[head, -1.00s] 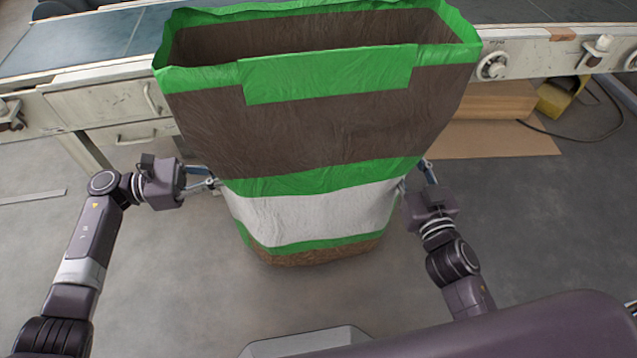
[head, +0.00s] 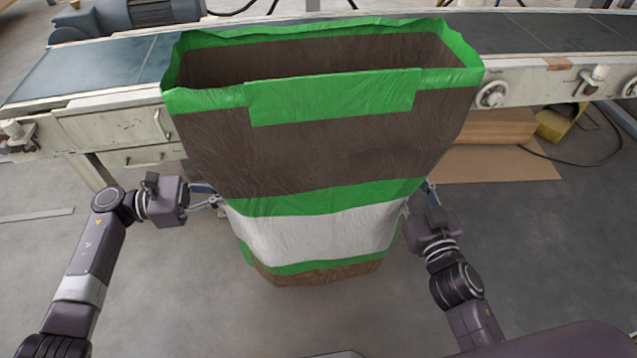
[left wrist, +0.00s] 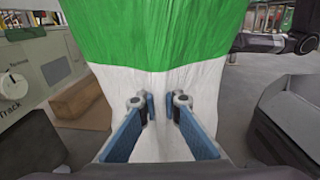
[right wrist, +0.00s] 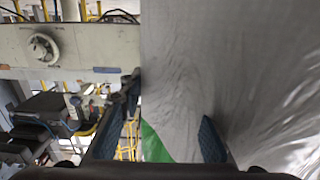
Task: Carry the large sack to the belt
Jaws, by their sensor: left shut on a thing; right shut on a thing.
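The large sack (head: 330,145) is brown, green and white with an open top, and it hangs upright between my two arms in the head view. My left gripper (head: 215,200) is shut on its left side, and the left wrist view shows the fingers (left wrist: 163,108) pinching the white band. My right gripper (head: 430,190) is at its right side, shut on the sack edge; the right wrist view shows grey-white sack material (right wrist: 190,70) between its fingers. The belt (head: 90,68) runs behind the sack, which hides its middle part.
The conveyor's pale side frame (head: 115,128) with a drawer and knobs faces me just beyond the sack. Under it at right are a cardboard box (head: 495,128), a flat cardboard sheet (head: 490,165) and a yellow object (head: 555,122). A grey motor (head: 150,12) stands behind the belt.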

